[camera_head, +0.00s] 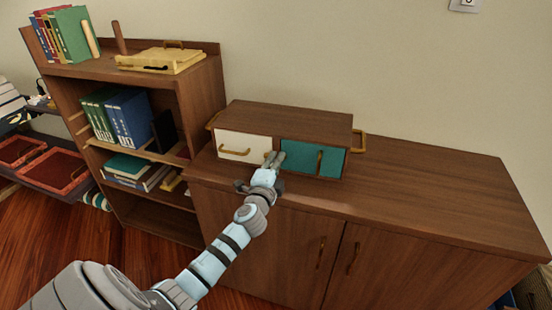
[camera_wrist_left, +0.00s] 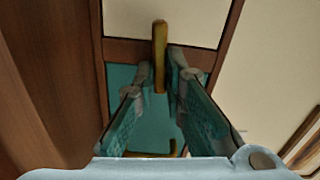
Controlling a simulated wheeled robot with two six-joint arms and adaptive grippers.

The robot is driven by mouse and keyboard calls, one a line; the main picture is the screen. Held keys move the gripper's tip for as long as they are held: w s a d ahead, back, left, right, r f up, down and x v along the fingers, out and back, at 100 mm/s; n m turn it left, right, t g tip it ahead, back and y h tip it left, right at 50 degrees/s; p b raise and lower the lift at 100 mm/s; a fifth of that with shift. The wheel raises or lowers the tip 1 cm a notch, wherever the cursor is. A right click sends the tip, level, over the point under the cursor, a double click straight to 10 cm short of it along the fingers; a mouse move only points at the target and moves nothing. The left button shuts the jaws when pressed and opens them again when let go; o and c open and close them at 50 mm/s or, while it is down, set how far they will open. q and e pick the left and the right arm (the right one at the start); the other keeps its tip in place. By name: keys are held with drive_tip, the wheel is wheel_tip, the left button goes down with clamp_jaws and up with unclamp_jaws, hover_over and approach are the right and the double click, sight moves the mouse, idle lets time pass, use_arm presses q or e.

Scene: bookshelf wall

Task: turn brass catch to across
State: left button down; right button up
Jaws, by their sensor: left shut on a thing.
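The brass catch (camera_wrist_left: 160,50) shows in the left wrist view as a short bar. It lies square across the wooden divider, one end over the cream front (camera_wrist_left: 200,22) and the other over the teal front (camera_wrist_left: 150,128). My left gripper (camera_head: 275,158) is at the divider of the small wooden chest (camera_head: 300,118), and its fingers (camera_wrist_left: 155,80) are shut on the catch from both sides. In the head view the fingers hide the catch. My right gripper is not in view.
The chest stands on a long wooden cabinet (camera_head: 430,185), whose top is clear at right. The cream drawer has a brass handle (camera_head: 235,152), the teal front another (camera_head: 319,161). A bookshelf (camera_head: 203,100) with books and a yellow case (camera_head: 162,60) stands at left.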

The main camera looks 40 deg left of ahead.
use_arm(q)
drive_tip(key=shift+m, duration=0.6)
drive_tip(key=shift+f, duration=0.1)
drive_tip(key=c, duration=1.7)
unclamp_jaws()
drive_tip(key=shift+o, duration=0.2)
drive_tip(key=v, duration=1.2)
drive_tip(key=shift+d, duration=0.1)
